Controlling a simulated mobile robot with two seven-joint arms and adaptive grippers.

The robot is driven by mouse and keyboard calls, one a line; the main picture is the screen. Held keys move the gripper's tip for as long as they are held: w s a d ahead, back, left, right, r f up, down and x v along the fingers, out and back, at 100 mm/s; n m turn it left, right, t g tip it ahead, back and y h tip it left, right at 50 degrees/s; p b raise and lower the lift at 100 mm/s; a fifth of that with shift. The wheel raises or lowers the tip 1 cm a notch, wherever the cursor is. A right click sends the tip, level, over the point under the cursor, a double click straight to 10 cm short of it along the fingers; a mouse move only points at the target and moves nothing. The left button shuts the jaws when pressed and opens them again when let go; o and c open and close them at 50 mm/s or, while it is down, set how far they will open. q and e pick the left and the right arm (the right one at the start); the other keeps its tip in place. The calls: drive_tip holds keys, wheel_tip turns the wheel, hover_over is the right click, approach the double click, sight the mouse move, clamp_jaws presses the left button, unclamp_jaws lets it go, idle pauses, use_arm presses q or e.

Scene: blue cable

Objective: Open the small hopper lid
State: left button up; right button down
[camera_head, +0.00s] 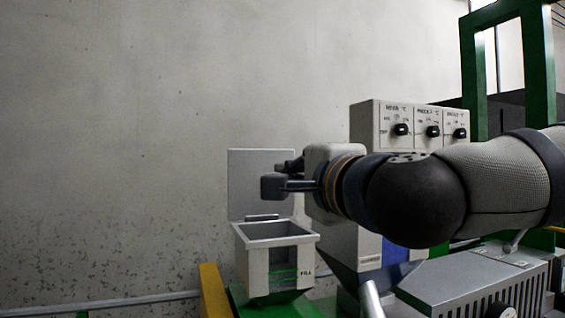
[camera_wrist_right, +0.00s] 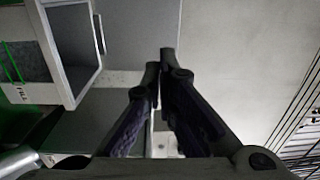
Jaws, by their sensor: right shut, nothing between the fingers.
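The small hopper (camera_head: 272,262) is a grey box with a FILL label and a green level mark. Its lid (camera_head: 248,180) stands upright at the back, so the hopper's mouth shows open. In the right wrist view the hopper (camera_wrist_right: 48,50) is at the upper left, and the lid (camera_wrist_right: 140,30) is a flat grey panel behind the fingers. My right gripper (camera_head: 272,183) is shut and empty, above the hopper and in front of the lid's right part. It also shows in the right wrist view (camera_wrist_right: 163,65). I cannot tell whether it touches the lid. My left gripper is out of view.
A control box with several black knobs (camera_head: 432,131) stands behind my right arm. A vented grey housing (camera_head: 480,280) is at the lower right. A green frame (camera_head: 537,70) rises at the right, and a yellow post (camera_head: 212,290) stands left of the hopper. The left side is clear before the wall.

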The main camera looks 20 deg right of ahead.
drive_tip(key=r, duration=0.1)
approach(264, 159)
drive_tip(key=w, duration=0.7)
drive_tip(key=shift+a+r, duration=0.1)
drive_tip(key=shift+r, duration=0.05)
